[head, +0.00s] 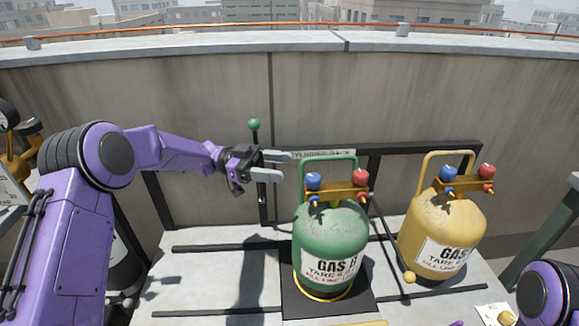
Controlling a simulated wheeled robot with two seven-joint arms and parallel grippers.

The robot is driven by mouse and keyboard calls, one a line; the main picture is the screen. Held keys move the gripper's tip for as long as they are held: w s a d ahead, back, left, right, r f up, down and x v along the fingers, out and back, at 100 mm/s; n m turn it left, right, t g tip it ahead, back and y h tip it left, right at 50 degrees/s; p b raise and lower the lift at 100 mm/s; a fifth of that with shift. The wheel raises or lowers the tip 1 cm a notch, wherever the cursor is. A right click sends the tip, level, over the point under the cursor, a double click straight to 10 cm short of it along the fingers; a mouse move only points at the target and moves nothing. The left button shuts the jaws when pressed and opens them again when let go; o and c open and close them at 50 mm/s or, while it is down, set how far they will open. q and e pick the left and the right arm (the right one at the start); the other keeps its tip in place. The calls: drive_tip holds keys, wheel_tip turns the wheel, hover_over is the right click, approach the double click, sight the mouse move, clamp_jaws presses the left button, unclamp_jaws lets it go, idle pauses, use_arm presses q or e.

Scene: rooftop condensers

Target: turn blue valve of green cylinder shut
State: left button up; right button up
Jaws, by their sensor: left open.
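The green cylinder (330,238) stands upright on a dark square pad on the platform, with a green carry handle on top. Its blue valve (313,181) is at the left end of a brass manifold, with a red valve (360,178) at the right end. My left gripper (279,166) is open and empty, its fingers pointing right. In the picture it is just left of and slightly above the blue valve, apart from it. My right gripper is out of view; only a purple part of my right arm shows at the lower right.
A yellow cylinder (441,232) with its own blue and red valves stands to the right. A dark rack frame (424,148) is behind the cylinders, before the concrete wall (130,102). A green-knobbed lever (254,124) rises behind my left gripper. The platform left of the green cylinder is mostly clear.

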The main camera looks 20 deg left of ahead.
use_arm(q)
drive_tip(key=s+d+r+n+t+h+p, duration=0.1)
drive_tip(key=d+r+n+t+p, duration=0.35)
drive_tip(key=t, duration=0.35)
drive_tip(key=n+t+y+p, duration=0.5)
drive_tip(key=n+t+y, duration=0.2)
drive_tip(key=y, duration=0.3)
approach(313, 181)
drive_tip(key=w, duration=0.3)
drive_tip(key=shift+n, duration=0.25)
drive_tip(key=p+x, duration=0.2)
drive_tip(key=x, duration=0.8)
drive_tip(key=shift+d+f, duration=0.15)
drive_tip(key=shift+d, duration=0.2)
drive_tip(key=c, duration=1)
